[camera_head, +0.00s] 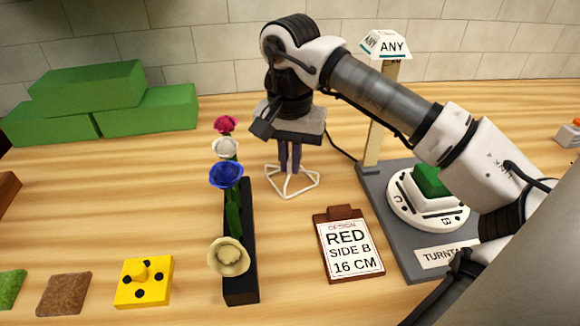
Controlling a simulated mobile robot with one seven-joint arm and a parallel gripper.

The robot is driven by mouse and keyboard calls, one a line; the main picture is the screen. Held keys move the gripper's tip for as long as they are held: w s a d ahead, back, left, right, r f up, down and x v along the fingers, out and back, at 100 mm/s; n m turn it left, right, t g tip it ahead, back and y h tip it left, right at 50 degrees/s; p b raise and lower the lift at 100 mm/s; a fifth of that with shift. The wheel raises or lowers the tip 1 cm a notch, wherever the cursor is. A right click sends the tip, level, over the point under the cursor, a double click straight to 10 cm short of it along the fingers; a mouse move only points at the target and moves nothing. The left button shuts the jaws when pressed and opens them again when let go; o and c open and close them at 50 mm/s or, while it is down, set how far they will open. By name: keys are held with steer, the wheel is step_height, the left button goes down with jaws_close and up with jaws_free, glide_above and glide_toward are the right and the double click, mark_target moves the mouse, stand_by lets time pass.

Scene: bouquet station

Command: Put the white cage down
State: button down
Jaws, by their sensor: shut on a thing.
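The white cage (292,186) is a small open wire frame, seen right of the flower rack. My gripper (290,158) points down over it, its dark fingers shut on its top. The cage's lower edge appears at or very near the wooden table; I cannot tell whether it touches. The gripper hides the top of the cage.
A black rack (241,270) holds red, white, blue and cream flowers just left of the cage. A clipboard (349,247) reading "RED SIDE B 16 CM" lies in front. A turntable base (395,238) stands right, with a signpost (381,115). Green blocks (150,112) are back left. A yellow block (143,283) lies front left.

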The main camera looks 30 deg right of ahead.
mark_target(290, 161)
steer(key=shift+f, duration=0.2)
steer(key=c, duration=1.5)
jaws_free()
steer(key=shift+c, duration=0.2)
steer(key=shift+r, duration=0.1)
step_height(290, 161, up, 12)
steer(key=shift+r, duration=0.15)
